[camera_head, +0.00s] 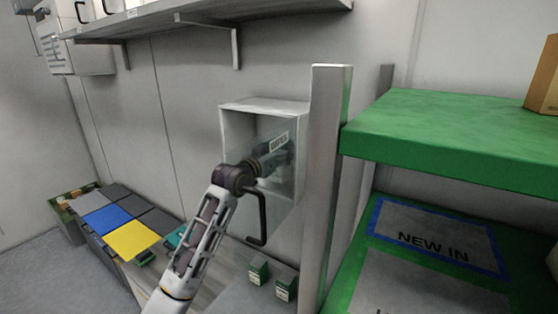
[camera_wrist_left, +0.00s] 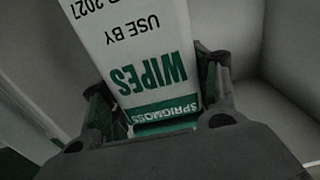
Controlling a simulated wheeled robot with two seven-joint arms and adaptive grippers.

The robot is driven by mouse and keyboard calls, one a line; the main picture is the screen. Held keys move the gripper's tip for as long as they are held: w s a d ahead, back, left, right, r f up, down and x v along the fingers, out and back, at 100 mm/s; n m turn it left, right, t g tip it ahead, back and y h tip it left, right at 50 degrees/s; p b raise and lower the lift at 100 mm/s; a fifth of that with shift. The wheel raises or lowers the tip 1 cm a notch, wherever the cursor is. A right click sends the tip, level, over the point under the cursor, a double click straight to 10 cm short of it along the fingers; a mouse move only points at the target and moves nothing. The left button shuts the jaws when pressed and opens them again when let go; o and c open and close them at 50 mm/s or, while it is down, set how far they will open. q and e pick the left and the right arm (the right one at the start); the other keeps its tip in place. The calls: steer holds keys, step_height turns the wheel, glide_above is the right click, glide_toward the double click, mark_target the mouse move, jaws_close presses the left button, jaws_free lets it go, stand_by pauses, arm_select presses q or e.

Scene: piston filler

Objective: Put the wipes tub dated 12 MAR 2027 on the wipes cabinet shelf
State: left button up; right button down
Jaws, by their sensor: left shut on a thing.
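The wipes tub (camera_wrist_left: 148,70) is a white box with a green band, printed SPRIGMOSS, WIPES and USE BY. It appears upside down in the left wrist view; only "2027" of its date reads clearly, as the rest is cut off. My left gripper (camera_wrist_left: 158,95) is shut on it, with a finger on each side. In the head view the left gripper (camera_head: 272,160) is at the grey wall cabinet (camera_head: 262,105), seemingly within its open-fronted or clear-fronted box; the tub is hidden there. A small label (camera_head: 279,142) shows on the cabinet. My right gripper is not in view.
Two small green-and-white boxes (camera_head: 258,270) (camera_head: 286,288) stand on the counter below. A grey post (camera_head: 326,180) and green shelf unit (camera_head: 440,130) stand close to the right. Coloured bins (camera_head: 130,238) lie left.

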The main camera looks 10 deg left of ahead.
arm_select(q)
step_height(320, 180, down, 2)
steer(key=shift+f, duration=0.35)
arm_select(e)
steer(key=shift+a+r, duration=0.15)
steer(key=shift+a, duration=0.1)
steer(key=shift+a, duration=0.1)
arm_select(q)
steer(key=shift+f, duration=0.15)
steer(key=o, duration=1.3)
steer(key=shift+c, duration=0.2)
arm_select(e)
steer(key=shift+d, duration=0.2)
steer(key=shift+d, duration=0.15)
